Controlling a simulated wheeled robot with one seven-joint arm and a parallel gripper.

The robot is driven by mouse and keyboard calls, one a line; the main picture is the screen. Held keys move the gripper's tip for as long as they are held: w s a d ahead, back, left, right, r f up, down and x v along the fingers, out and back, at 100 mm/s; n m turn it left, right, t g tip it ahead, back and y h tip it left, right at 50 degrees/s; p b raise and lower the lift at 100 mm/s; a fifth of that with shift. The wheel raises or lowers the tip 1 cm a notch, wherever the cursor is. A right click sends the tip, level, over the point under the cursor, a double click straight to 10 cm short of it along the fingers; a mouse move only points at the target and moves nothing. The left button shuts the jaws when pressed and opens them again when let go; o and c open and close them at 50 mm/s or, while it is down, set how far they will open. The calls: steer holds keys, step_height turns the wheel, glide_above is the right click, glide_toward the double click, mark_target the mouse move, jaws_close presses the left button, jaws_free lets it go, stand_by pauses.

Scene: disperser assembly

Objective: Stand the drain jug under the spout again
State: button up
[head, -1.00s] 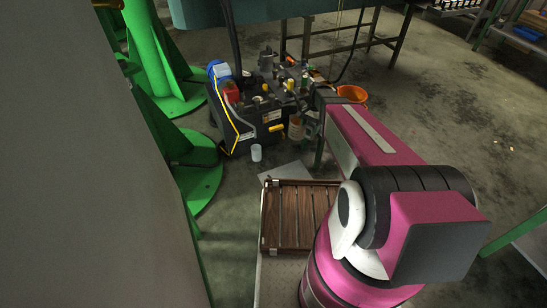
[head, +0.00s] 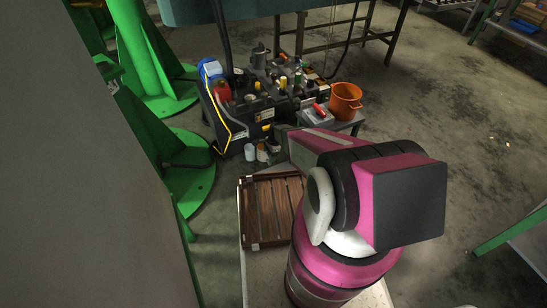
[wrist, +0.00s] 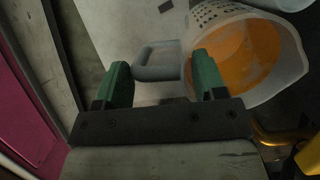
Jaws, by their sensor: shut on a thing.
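The drain jug is a translucent whitish jug (wrist: 285,85) with orange contents, at the upper right of the wrist view. Its pale grey handle (wrist: 158,62) reaches between my green fingertips. My gripper (wrist: 164,78) is shut on that handle. In the head view the small jug (head: 262,153) is beside a white cup (head: 250,152), in front of the dark machine (head: 243,118). My arm hides part of that area. A yellow fitting (head: 267,127) shows on the machine's front; I cannot tell whether it is the spout. Whether the jug touches the floor is unclear.
A slatted brown wooden platform (head: 272,210) lies in front of the machine. An orange pot (head: 345,100) stands on a low grey table to the right. Green steel posts (head: 140,45) stand at the left. Open floor (head: 430,100) is at the right.

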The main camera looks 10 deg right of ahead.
stand_by(0.3)
steer(key=w+d+f, duration=0.2)
steer(key=d+f, duration=0.1)
steer(key=w+d+f, duration=0.2)
steer(key=w+f, duration=0.1)
steer(key=w+d+f, duration=0.3)
steer(key=f, duration=0.1)
steer(key=shift+d, duration=0.3)
steer(key=shift+s+f, duration=0.1)
steer(key=shift+f, duration=0.2)
steer(key=shift+f, duration=0.15)
steer(key=o, duration=1.3)
steer(key=shift+c, duration=0.2)
